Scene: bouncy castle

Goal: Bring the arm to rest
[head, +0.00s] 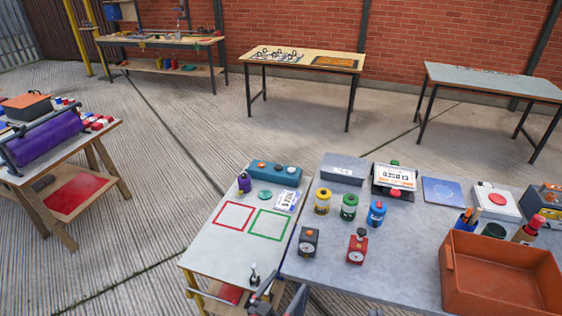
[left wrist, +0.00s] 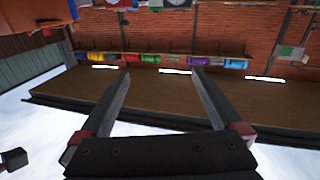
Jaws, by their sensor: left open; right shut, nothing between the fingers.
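My left gripper (head: 262,288) is low in the head view, at the front edge of the white-topped table with the red and green squares. In the left wrist view its two dark fingers (left wrist: 161,76) stand well apart, with nothing between them. My right gripper (head: 375,312) shows only as a small dark piece at the bottom edge of the head view, in front of the grey table. It is shut and holds nothing that I can see. Most of both arms is out of the picture.
The grey table (head: 400,270) carries an orange bin (head: 500,275), two dial gauges, several small canisters and a blue plate (head: 442,191). The white table (head: 205,262) adjoins it on the left. A purple roller (head: 45,138) stands on another table. Open concrete floor lies between.

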